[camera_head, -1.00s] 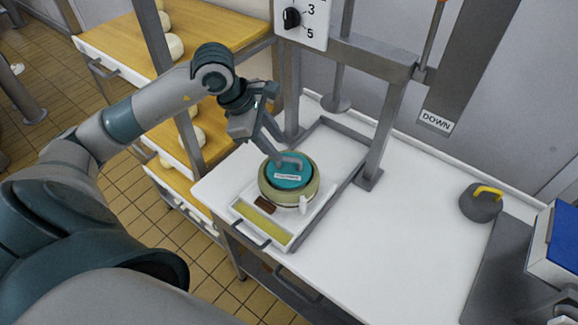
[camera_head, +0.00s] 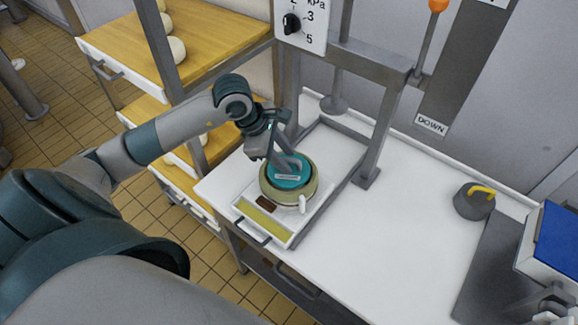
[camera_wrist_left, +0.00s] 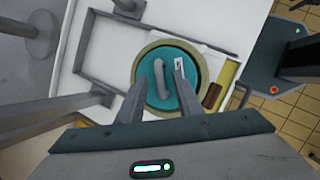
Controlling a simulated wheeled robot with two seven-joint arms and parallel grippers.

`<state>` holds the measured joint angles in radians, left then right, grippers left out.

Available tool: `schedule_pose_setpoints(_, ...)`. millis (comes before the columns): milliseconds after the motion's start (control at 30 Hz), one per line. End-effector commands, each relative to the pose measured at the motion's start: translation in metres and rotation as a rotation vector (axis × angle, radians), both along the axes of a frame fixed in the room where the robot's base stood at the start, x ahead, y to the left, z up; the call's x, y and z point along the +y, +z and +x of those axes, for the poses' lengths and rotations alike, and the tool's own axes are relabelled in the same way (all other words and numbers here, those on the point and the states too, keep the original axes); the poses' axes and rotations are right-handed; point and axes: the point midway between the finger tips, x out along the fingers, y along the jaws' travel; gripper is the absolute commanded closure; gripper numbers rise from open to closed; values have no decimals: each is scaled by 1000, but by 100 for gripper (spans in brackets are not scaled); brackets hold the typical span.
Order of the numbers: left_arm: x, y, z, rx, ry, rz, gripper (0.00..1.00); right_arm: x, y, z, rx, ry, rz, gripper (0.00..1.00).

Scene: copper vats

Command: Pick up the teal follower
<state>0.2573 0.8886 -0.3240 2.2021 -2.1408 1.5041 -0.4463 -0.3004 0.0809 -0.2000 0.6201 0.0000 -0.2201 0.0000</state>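The teal follower (camera_head: 304,173) is a round teal disc with a white label and a grey bar handle. It sits inside a round beige mould (camera_head: 268,192) at the left end of the white table. The wrist view shows the follower (camera_wrist_left: 165,106) and its handle (camera_wrist_left: 159,82) from above. My left gripper (camera_head: 288,162) is over the follower. In the wrist view its two fingers (camera_wrist_left: 161,77) are apart, one on each side of the handle, with gaps visible. I cannot tell how far down they reach. My right gripper is not seen.
The mould stands on a white tray (camera_head: 246,212) with a yellow-green strip. A grey press frame (camera_head: 378,135) rises behind. A dark weight with a yellow handle (camera_head: 474,203) and a blue-topped box (camera_head: 556,240) are at right. The middle table (camera_head: 370,240) is clear.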

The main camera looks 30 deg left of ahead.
Motion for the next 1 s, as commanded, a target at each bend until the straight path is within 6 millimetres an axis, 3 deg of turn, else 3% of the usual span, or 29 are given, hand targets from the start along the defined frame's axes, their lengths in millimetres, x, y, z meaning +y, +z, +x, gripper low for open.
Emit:
schedule_pose_setpoints(300, 0, 0, 0, 0, 0, 0, 67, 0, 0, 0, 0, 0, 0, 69)
schedule_pose_setpoints(467, 0, 0, 0, 0, 0, 0, 100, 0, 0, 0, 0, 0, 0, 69)
schedule_pose_setpoints(1000, 0, 5, 1, -1, 0, 0, 100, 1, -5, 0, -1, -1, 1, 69)
